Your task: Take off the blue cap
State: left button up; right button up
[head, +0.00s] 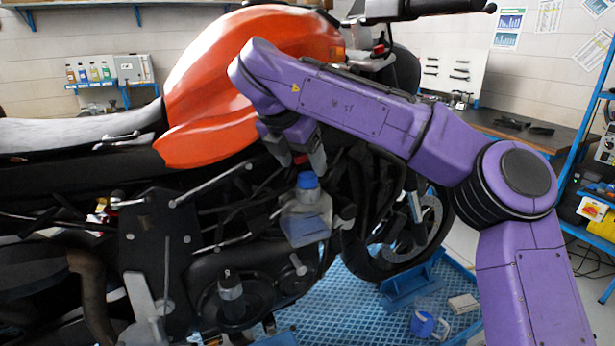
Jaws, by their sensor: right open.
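The blue cap (307,181) sits on top of a translucent bottle-like reservoir (306,222) at the side of the motorcycle, below the orange tank (209,84). My right arm reaches in from the right, and my right gripper (309,165) points down just above the cap. Its fingers are open, with the tips close to the cap's top; I cannot tell whether they touch it. The arm's wrist hides part of the frame behind it. My left gripper is not in view.
The motorcycle stands on a blue grated platform (350,310). A clear jug with a blue part (424,324) and a small pale box (463,303) stand on the platform at lower right. A workbench (500,125) and a blue shelf rack (590,110) are at the right.

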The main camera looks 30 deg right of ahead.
aim_at(308, 174)
jog(key=x, duration=0.3)
jog(key=shift+p, duration=0.3)
jog(key=shift+d+f, duration=0.2)
jog(key=shift+a, duration=0.15)
grip_shut()
